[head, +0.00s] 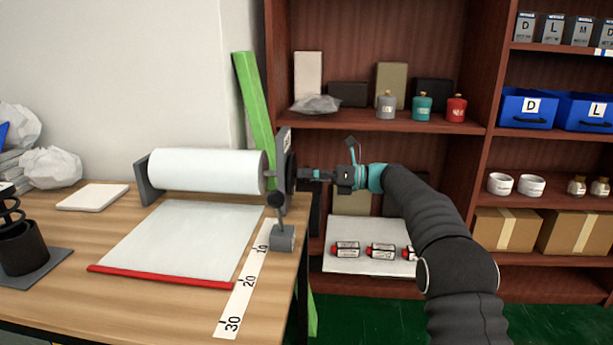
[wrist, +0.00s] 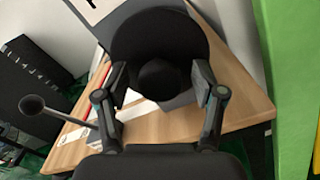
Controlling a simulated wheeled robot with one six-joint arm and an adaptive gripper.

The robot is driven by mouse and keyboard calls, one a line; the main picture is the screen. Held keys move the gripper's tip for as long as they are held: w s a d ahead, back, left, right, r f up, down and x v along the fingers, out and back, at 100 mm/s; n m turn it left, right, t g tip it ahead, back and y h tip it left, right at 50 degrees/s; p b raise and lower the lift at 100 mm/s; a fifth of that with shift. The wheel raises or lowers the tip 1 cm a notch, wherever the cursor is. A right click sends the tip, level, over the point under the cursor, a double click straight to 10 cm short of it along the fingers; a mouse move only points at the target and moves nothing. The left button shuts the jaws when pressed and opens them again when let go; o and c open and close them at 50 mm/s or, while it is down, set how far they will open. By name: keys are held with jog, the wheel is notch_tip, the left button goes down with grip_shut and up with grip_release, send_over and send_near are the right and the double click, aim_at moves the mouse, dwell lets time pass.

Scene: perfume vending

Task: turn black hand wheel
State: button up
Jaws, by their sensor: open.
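The black hand wheel (head: 291,166) sits at the right end of the paper roll (head: 208,171), seen nearly edge-on in the head view. In the wrist view the wheel (wrist: 160,30) is a dark disc with a round hub (wrist: 158,80) facing me. My gripper (head: 308,174) is level with the wheel, just to its right. In the wrist view my gripper (wrist: 158,86) is open, with one finger on each side of the hub. Gaps show between the fingers and the hub. The exact depth of the fingertips is hard to tell.
A lever with a black ball (head: 275,200) stands on the table below the wheel. A paper sheet (head: 185,240) with a red bar and a ruler strip (head: 240,295) lie on the wooden table (head: 60,225). A green post (head: 254,110) rises behind. Shelves (head: 390,126) stand beyond my arm.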

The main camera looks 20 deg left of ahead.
jog(key=c, duration=1.2)
jog(key=shift+o, duration=0.2)
jog(key=shift+n, duration=0.3)
